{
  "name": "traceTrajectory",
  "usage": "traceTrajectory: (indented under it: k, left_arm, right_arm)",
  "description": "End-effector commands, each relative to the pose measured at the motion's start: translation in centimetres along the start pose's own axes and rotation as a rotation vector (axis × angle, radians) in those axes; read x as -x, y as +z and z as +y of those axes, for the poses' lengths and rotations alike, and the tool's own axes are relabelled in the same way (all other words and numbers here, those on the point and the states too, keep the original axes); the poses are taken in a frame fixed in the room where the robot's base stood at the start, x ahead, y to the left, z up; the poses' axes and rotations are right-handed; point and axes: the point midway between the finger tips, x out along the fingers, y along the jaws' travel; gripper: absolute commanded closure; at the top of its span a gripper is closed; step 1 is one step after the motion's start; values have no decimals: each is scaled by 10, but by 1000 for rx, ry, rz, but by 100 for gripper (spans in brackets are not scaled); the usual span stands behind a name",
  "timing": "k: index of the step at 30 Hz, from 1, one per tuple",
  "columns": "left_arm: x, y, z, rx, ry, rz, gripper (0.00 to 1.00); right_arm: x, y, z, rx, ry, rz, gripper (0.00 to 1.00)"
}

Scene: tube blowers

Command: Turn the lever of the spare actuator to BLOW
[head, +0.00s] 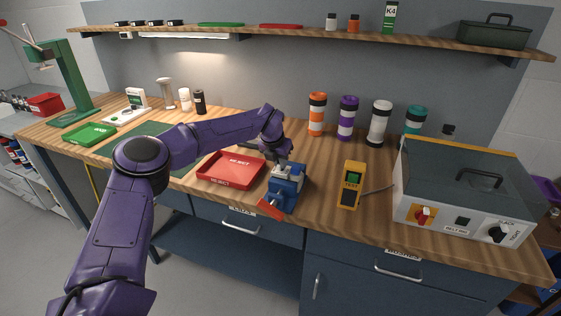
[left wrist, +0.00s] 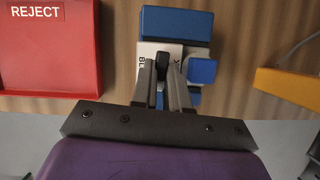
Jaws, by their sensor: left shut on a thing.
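The spare actuator is the small pale block (head: 290,170) held in a blue vise (head: 284,199) near the bench's front edge. In the left wrist view the pale block (left wrist: 145,49) carries a partly covered label starting with "BL" and a short black lever (left wrist: 162,66). My left gripper (left wrist: 161,80) reaches down over it with a finger on each side of the lever, shut on it. In the head view the left gripper (head: 286,157) is above the vise and hides part of the block. The lever's exact setting is hard to read. My right gripper is not in view.
A red REJECT tray (head: 231,182) lies left of the vise. A yellow tester (head: 349,185) with a cable is to its right, then a grey lidded box (head: 440,221). Several capped tubes stand behind. A red piece (head: 271,208) juts out at the vise's front.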

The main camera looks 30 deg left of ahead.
Motion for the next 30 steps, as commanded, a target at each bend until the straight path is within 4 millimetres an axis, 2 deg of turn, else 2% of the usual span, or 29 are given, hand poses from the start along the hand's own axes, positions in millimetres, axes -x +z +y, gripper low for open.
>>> traceTrajectory:
  k: [21,30]
  left_arm:
    - [-1,2,7,-578,-242,0,100]
    - [-1,4,9,-770,-320,0,100]
  right_arm:
    - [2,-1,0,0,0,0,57]
    - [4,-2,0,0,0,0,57]
